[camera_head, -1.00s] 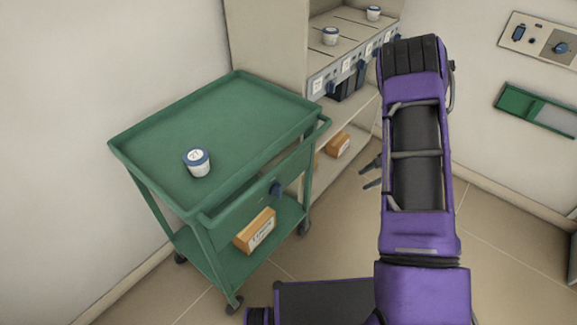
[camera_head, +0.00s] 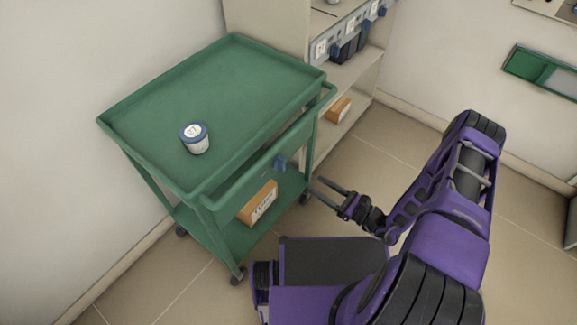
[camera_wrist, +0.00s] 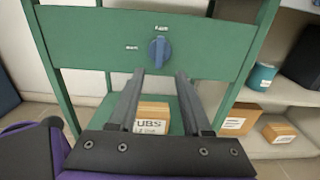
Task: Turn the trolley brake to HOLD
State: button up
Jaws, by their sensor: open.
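The green trolley (camera_head: 236,38) stands left of my arm. Its brake knob, a blue knob (camera_head: 280,163), sits on the green front panel. In the wrist view the knob (camera_wrist: 160,53) looks upright, with one small label (camera_wrist: 161,28) above it and another (camera_wrist: 131,48) to its left. The label wording is too small to read. My gripper (camera_head: 316,186) is open and empty, its fingers pointing at the panel from the right. In the wrist view my gripper (camera_wrist: 159,74) has its fingertips just below the knob and to either side, apart from it.
A shelf unit (camera_head: 352,75) stands behind, with another box (camera_head: 338,109).

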aim_at(284, 165)
jog(key=x, duration=1.2)
jog(key=shift+w+a, duration=0.15)
grip_shut()
